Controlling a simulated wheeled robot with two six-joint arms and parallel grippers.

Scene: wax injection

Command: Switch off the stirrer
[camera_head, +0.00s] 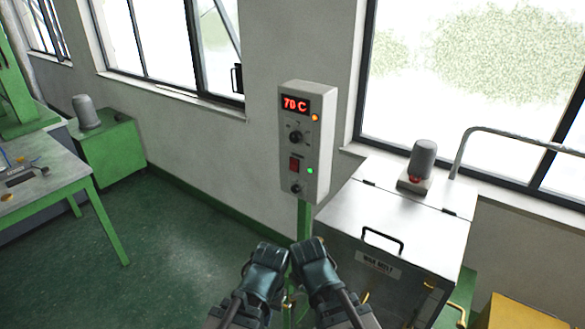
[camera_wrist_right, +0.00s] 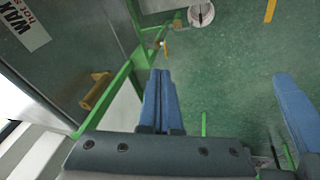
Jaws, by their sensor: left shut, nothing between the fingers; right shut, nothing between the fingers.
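The grey control box (camera_head: 308,142) stands on a green post by the wall, its red display reading 70 C. An orange lamp (camera_head: 315,117) is lit near the upper knob (camera_head: 296,137). Below them are a red rocker switch (camera_head: 294,164), a lit green lamp (camera_head: 310,170) and a lower knob (camera_head: 296,188). The switch label is too small to read. My left gripper (camera_head: 268,256) and right gripper (camera_head: 309,255) are both shut and empty, side by side below the box and apart from it. The right gripper's shut blue fingers (camera_wrist_right: 160,100) show in the right wrist view.
A metal wax tank (camera_head: 395,222) with a lid handle and a grey motor (camera_head: 423,160) on top stands right of the box. A green-legged table (camera_head: 60,178) and a green cabinet (camera_head: 115,150) are at left. Green floor (camera_head: 180,225) between is open.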

